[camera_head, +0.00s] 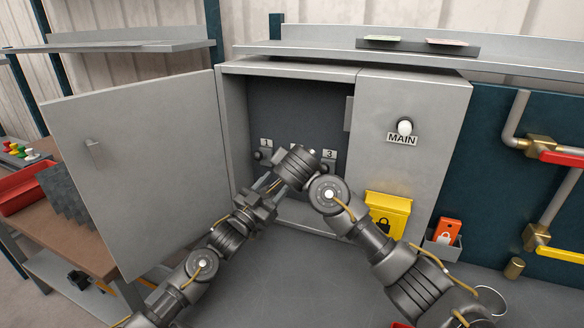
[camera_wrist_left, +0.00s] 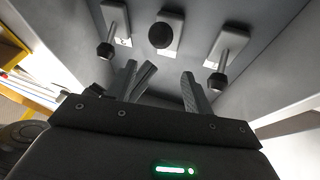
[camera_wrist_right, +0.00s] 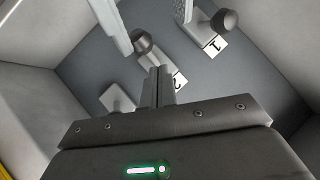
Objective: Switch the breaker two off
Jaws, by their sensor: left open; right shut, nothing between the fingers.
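The open cabinet (camera_head: 245,120) holds a row of breakers labelled 1 (camera_head: 265,143) and 3 (camera_head: 329,154); the middle one is hidden behind my right arm in the head view. In the left wrist view the middle breaker's dark knob (camera_wrist_left: 160,36) points toward the camera, while the knobs on either side hang lower. In the right wrist view the knob of breaker two (camera_wrist_right: 142,41) is just beyond my right fingertips (camera_wrist_right: 160,72). My right gripper is shut and empty; contact with the knob cannot be told. My left gripper (camera_wrist_left: 160,80) is open and empty, below the breakers.
The cabinet door (camera_head: 140,165) stands open on the left. The MAIN switch (camera_head: 404,127) is on the closed right panel. My two arms are close together before the opening.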

